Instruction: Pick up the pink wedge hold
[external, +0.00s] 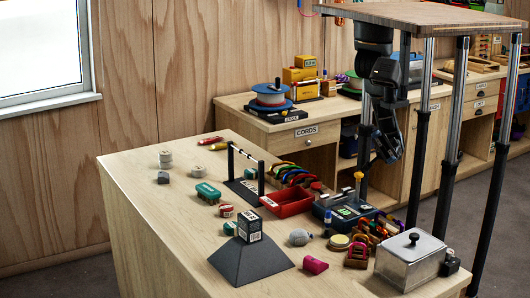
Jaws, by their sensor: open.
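The pink wedge hold (315,265) is a small magenta block lying on the near part of the wooden table, right of a dark grey sloped block. My gripper (389,158) hangs in the air at the upper right, above the back right of the table and well apart from the hold. It is open, and I see nothing in it; its fingertips are small and dark here.
The dark pyramid-like block (250,262) stands left of the hold. A red-brown item (356,254) and a metal box (410,262) are to its right, a grey round hold (299,237) behind. A red tray (287,203) lies farther back. The table's left part is mostly clear.

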